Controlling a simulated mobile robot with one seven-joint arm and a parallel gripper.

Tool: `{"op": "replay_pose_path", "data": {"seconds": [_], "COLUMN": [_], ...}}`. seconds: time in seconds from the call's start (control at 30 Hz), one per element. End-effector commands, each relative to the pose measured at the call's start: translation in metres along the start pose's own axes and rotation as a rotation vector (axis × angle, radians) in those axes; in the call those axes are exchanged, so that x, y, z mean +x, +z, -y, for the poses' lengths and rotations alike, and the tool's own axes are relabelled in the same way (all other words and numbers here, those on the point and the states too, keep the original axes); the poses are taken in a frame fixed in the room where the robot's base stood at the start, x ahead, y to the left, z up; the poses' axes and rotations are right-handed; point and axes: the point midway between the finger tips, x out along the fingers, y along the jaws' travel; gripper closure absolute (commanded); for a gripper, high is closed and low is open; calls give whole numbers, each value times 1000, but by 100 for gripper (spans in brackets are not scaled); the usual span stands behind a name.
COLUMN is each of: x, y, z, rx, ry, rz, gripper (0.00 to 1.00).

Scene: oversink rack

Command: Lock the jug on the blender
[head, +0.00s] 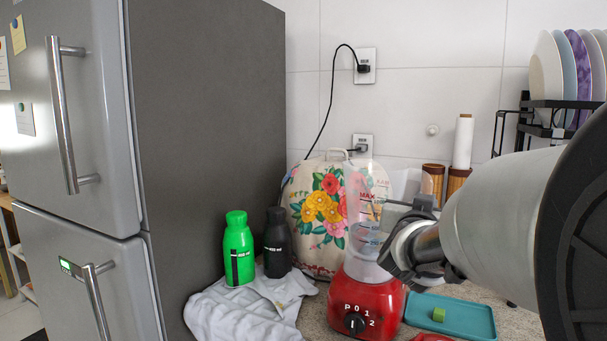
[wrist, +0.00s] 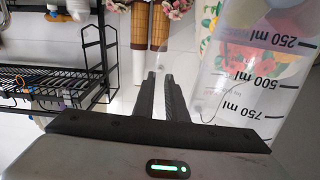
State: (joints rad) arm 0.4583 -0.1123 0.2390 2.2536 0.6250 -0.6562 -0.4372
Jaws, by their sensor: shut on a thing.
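The blender's red base (head: 367,298) stands on the counter with a dark dial on its front. The clear jug (head: 361,205), with a measuring scale, stands upright on top of the base. Whether it is locked there cannot be told. In the head view my gripper (head: 396,255) comes in from the right, at the jug's right side. In the wrist view its two dark fingers (wrist: 161,82) are close together, shut on the jug's clear handle, which is barely visible. The jug wall (wrist: 262,75) with its scale is right beside them. The fingers' contact is partly hidden in the head view.
A green bottle (head: 238,250) and a dark bottle (head: 277,245) stand left, by a white cloth (head: 240,312). A floral cover (head: 316,215) is behind the jug. A teal tray (head: 462,318) with a green piece lies right. A black dish rack (head: 545,110) stands at upper right.

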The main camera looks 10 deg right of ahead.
Motion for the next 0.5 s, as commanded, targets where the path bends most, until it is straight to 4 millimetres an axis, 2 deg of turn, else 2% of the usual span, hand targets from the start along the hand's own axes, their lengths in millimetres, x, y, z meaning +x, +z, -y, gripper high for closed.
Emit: {"op": "replay_pose_path", "data": {"seconds": [0.03, 0.5], "x": [-7, -17], "y": [-3, -6], "z": [4, 1], "rx": [-2, 1], "ry": [-9, 98], "rz": [-1, -10], "gripper": [100, 100]}}
